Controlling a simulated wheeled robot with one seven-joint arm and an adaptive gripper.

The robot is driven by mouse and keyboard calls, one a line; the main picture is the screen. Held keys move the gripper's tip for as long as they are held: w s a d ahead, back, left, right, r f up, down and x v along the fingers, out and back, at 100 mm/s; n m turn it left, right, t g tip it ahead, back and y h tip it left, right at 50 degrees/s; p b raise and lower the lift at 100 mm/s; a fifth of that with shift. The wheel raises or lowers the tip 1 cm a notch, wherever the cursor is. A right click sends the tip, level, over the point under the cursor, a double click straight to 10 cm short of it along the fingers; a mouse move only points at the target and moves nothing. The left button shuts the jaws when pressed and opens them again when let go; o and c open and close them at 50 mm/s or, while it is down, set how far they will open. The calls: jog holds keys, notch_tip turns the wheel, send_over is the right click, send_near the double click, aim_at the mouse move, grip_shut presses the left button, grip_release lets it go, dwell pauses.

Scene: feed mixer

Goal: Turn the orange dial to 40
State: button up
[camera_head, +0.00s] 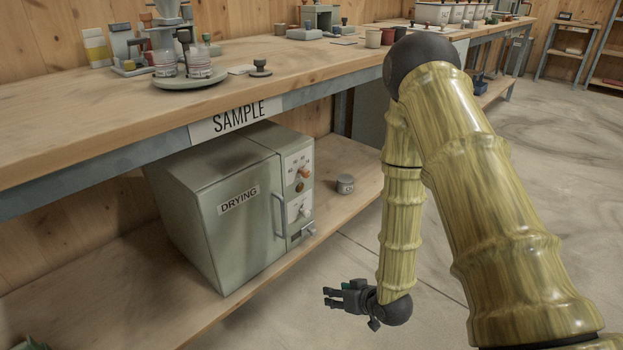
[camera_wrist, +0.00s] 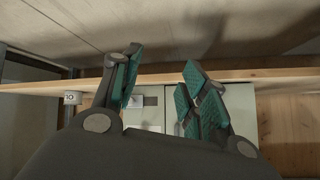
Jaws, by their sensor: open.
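The orange dial (camera_head: 304,172) is a small round knob on the front control panel of the grey drying oven (camera_head: 222,235). Part of the pale oven front (camera_wrist: 240,112) shows behind the fingers. I cannot make out the orange dial in that view.
The oven has a vertical handle (camera_head: 280,215) and a lower white knob (camera_head: 302,210). It stands on a lower wooden shelf under the bench top (camera_head: 110,103). A small grey cup (camera_head: 345,184) stands on the shelf to its right. The floor in front is clear.

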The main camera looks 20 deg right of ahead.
jog(key=w+d+r+n+t+y, duration=0.1)
jog(key=w+d+r+t+y, duration=0.2)
jog(key=w+r, duration=0.9)
jog(key=n+t+y, duration=0.2)
jog(key=t+y, duration=0.1)
send_near(308, 175)
jog(key=b+x, duration=0.5)
jog(key=x, duration=0.2)
jog(key=shift+w+a+f, duration=0.15)
jog(key=shift+w+a, duration=0.1)
jog(key=shift+w, duration=0.05)
jog(key=shift+w+a, duration=0.25)
jog(key=shift+w, duration=0.25)
jog(key=shift+c, duration=0.2)
grip_shut()
